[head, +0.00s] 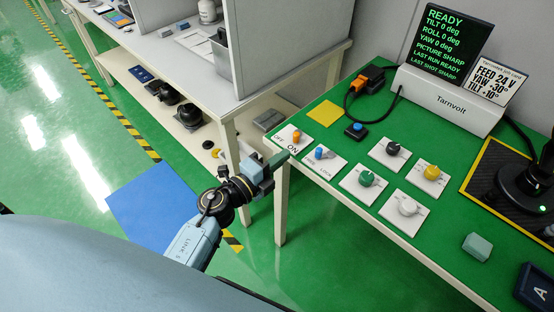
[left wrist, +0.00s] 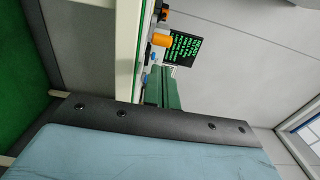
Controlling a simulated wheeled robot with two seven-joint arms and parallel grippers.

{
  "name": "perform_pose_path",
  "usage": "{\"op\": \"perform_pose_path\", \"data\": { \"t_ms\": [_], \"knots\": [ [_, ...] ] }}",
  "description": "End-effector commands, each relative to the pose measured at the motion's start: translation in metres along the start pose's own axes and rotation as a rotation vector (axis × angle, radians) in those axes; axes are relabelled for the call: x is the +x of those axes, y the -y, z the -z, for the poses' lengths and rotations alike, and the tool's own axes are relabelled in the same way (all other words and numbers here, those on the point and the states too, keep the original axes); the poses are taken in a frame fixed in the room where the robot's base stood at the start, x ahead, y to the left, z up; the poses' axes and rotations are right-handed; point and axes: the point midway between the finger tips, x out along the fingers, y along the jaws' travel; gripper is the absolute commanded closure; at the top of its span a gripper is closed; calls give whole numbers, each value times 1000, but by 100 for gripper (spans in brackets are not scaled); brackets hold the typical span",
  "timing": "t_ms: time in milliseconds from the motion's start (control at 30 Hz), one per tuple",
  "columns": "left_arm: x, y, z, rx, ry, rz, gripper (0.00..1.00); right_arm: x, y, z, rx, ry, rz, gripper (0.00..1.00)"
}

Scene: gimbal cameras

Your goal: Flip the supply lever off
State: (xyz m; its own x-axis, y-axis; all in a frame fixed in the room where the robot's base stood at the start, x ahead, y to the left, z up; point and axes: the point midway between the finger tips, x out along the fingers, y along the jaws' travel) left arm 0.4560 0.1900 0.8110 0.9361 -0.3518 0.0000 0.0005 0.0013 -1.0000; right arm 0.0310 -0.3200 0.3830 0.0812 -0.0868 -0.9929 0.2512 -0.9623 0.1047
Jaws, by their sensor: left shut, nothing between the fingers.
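The supply lever has an orange knob (head: 296,136) on a white plate marked OFF and ON, at the near left corner of the green table. Which mark it leans to is hard to tell. My left gripper (head: 281,157) is shut and empty, its green fingers just off the table edge, close to the plate's ON side. In the left wrist view the orange knob (left wrist: 162,41) shows beyond the green fingertips (left wrist: 162,70), seemingly apart from them. My right gripper is not in view.
A blue-knobbed switch (head: 319,153) sits right of the lever; several dial plates follow. A Tarnvolt box (head: 447,98) with a READY screen (head: 452,40) stands behind. A yellow square (head: 325,113) and blue button (head: 355,129) lie beyond the lever. A grey bench (head: 290,70) stands at left.

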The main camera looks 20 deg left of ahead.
Motion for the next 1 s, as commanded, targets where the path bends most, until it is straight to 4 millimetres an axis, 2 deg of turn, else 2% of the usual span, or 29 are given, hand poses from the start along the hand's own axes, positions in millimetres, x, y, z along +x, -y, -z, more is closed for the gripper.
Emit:
{"op": "perform_pose_path", "data": {
  "t_ms": [100, 333, 500, 1000],
  "knots": [
    [25, 1, 0, -2, 0, 4, 100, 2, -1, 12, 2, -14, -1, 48],
    [56, 0, 0, -2, 0, 2, 100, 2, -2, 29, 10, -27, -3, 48],
    [64, 0, 0, -2, 0, 0, 100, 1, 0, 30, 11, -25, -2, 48],
    [68, 1, 5, -1, -36, 2, 100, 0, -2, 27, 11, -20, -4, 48]
  ]
}}
